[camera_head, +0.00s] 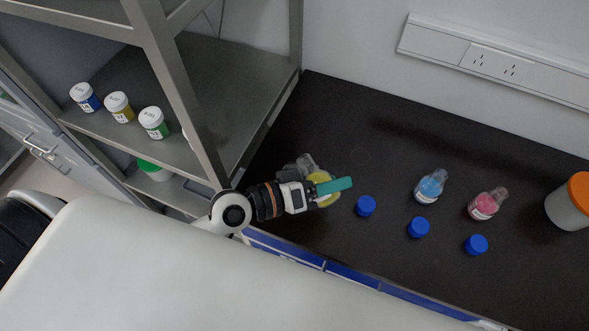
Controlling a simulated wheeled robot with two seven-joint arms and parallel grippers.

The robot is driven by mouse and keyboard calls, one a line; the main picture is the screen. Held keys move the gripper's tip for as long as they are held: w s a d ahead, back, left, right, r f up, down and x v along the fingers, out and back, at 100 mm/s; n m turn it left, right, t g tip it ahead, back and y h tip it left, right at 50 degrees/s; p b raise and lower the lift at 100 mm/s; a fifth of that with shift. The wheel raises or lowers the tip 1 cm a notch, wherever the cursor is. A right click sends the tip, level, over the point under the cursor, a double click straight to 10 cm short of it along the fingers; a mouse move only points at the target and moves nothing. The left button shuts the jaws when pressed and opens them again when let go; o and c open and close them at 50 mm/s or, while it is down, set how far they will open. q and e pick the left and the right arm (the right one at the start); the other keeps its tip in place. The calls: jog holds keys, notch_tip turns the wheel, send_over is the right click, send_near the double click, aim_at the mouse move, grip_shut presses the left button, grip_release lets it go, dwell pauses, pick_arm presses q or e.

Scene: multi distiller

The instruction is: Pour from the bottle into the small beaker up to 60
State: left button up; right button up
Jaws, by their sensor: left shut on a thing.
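My left gripper (332,187), with teal fingers, is over the left part of the black bench. It is shut on a clear bottle with yellow liquid (326,200), partly hidden behind the fingers. The bottle's clear neck (306,162) points up and left, and the bottle looks tilted. A greyish, see-through shape shows beside the neck, partly hidden by the gripper; I cannot tell whether it is the small beaker. No scale marks or level can be read. My right gripper is not in view.
A blue-liquid bottle (431,187) and a pink-liquid bottle (486,205) stand to the right. Blue caps (366,206), (418,227), (475,245) lie in front. An orange-lidded container (569,206) is at the far right. A metal shelf (222,90) with white-lidded jars (119,107) borders the left.

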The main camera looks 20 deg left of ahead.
pick_arm(q)
jog(key=shift+s+d+r+n+h+b, duration=0.1)
jog(key=shift+d+r+n+h+b, duration=0.1)
jog(key=shift+r+n+h+b, duration=0.35)
dwell(2.1)
jog(key=shift+s+r+n, duration=0.1)
jog(key=shift+r+n, duration=0.45)
jog(key=shift+n, duration=0.3)
dwell(1.7)
jog(key=shift+w+a+f+n+t+h+b, duration=0.2)
jog(key=shift+n+t+h+b, duration=0.25)
jog(key=shift+n+b, duration=0.4)
dwell(1.6)
jog(key=shift+f, duration=0.15)
